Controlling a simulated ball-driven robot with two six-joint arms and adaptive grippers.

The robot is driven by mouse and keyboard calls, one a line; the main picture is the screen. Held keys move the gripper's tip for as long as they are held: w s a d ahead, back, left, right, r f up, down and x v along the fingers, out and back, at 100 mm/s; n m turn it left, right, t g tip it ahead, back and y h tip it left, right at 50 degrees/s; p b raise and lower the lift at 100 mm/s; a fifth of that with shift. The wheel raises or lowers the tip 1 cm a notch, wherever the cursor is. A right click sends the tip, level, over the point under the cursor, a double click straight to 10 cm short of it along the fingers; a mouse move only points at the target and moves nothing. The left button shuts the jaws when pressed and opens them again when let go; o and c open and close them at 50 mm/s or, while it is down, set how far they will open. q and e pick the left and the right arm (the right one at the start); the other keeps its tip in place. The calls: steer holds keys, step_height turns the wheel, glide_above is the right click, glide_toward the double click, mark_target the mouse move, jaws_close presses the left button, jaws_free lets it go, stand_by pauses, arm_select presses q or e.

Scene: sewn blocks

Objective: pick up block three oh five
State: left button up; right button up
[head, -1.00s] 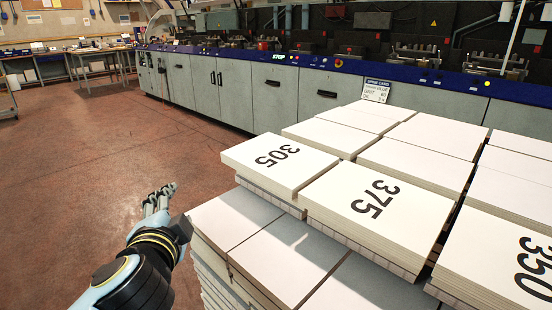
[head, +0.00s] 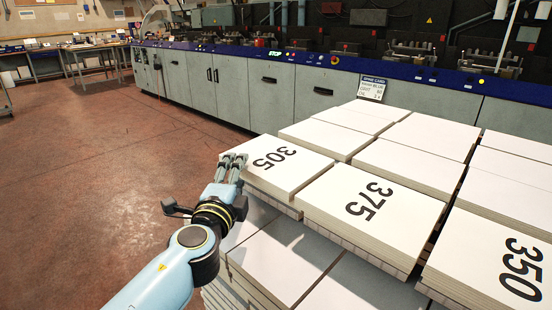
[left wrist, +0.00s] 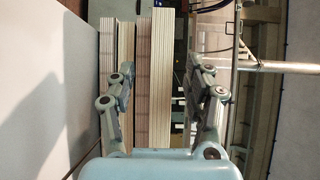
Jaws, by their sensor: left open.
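Block 305 (head: 283,166) is a thick white sewn block with its black number facing up, lying at the near left corner of the top layer of the stack. My left gripper (head: 233,160) is at its left corner, with its fingers close against the block's edge. In the left wrist view my open left gripper (left wrist: 166,82) has one finger on each side of the layered page edges (left wrist: 161,75), seen turned on their side. I cannot tell whether the fingers touch them. My right gripper is in neither view.
Block 375 (head: 375,205) lies right beside block 305, and block 350 (head: 500,250) is farther right. Blank white blocks (head: 325,138) lie behind. A lower layer (head: 290,262) extends in front. A long grey machine (head: 240,90) stands behind; the floor at left is clear.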

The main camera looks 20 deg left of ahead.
arm_select(q)
steer(key=x, duration=0.3)
steer(key=shift+w+a, duration=0.15)
steer(key=shift+w, duration=0.15)
steer(key=shift+r, duration=0.1)
steer(key=shift+c, duration=0.3)
jaws_close()
